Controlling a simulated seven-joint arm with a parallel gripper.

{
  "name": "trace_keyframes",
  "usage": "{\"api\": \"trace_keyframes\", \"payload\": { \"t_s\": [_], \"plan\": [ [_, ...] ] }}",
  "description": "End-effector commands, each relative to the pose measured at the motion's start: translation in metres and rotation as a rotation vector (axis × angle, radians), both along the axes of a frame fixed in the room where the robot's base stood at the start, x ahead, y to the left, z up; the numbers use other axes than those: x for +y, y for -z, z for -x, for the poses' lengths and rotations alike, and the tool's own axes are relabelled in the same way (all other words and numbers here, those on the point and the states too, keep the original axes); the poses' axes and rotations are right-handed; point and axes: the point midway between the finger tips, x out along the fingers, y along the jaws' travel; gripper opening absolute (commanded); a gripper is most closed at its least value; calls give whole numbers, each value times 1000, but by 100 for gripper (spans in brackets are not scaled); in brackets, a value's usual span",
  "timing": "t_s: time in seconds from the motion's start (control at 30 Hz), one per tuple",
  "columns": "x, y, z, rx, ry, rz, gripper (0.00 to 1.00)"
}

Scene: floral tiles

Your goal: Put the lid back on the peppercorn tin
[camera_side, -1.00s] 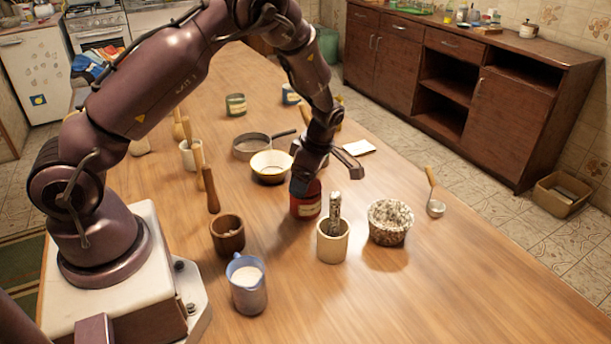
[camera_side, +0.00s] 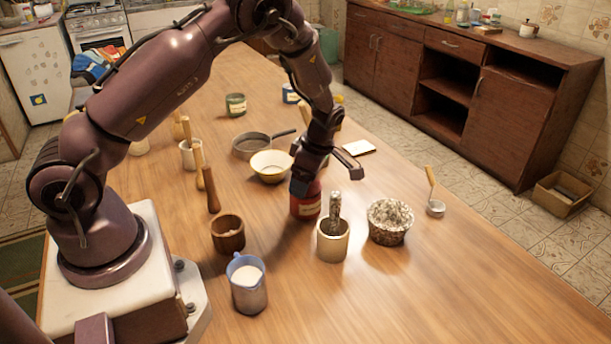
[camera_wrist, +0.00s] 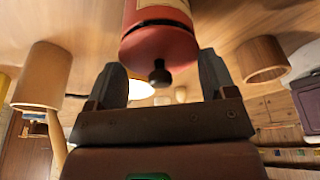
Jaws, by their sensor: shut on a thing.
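The red peppercorn tin (camera_side: 306,206) with a pale label stands upright on the table in the side view. My gripper (camera_side: 305,186) is right over its top, pointing down, and hides most of the lid there. In the wrist view the red lid (camera_wrist: 160,48) with a black knob (camera_wrist: 159,74) lies between the two fingers of my gripper (camera_wrist: 163,85), which are shut on its sides. A dark line shows between the lid and the tin body (camera_wrist: 158,12). I cannot tell whether the lid is fully seated.
A beige mortar with pestle (camera_side: 333,240) and a speckled bowl (camera_side: 389,223) stand close on the right. A brown wooden cup (camera_side: 227,234) and a blue-rimmed jug (camera_side: 248,286) are at the left front. A cream bowl (camera_side: 271,167) is behind. The right front table is clear.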

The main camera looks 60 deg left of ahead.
Motion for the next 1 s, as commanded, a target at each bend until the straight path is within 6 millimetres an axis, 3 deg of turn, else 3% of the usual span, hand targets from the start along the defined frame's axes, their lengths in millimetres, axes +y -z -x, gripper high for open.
{"api": "trace_keyframes", "payload": {
  "t_s": [0.83, 0.87, 0.9, 0.93, 1.0],
  "plan": [
    [0, 1, 0, -1, -1, 1, 55],
    [0, 1, 0, -1, 0, 1, 84],
    [0, 1, 0, -1, -1, 1, 93],
    [0, 1, 0, -1, -1, 1, 100],
    [0, 1, 0, -1, 0, 1, 100]
  ]
}}
